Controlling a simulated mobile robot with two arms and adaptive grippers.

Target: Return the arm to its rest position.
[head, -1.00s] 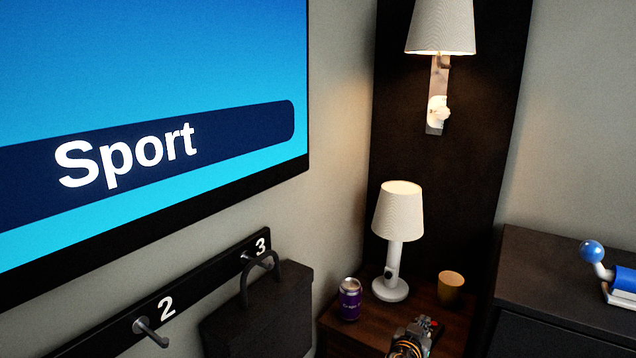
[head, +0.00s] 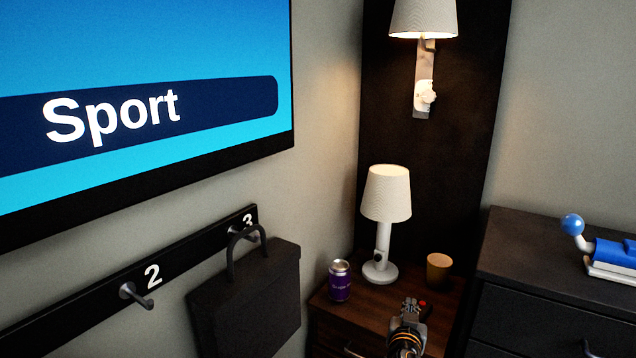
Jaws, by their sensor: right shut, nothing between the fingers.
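My right gripper (head: 411,310) shows at the bottom of the head view, in front of the small wooden side table (head: 318,306). Its fingers are shut with nothing between them. Behind it on the table stand a purple can (head: 340,281), a white table lamp (head: 386,205) and a tan cup (head: 439,268). The gripper appears apart from them. My left gripper is not in the view.
A black bag (head: 250,305) hangs on hook 3 of the wall rail (head: 190,240); hook 2 (head: 136,294) is empty. A dark dresser (head: 530,250) at the right holds a blue device (head: 612,252). A lit lamp (head: 424,20) and a screen (head: 140,60) are on the walls.

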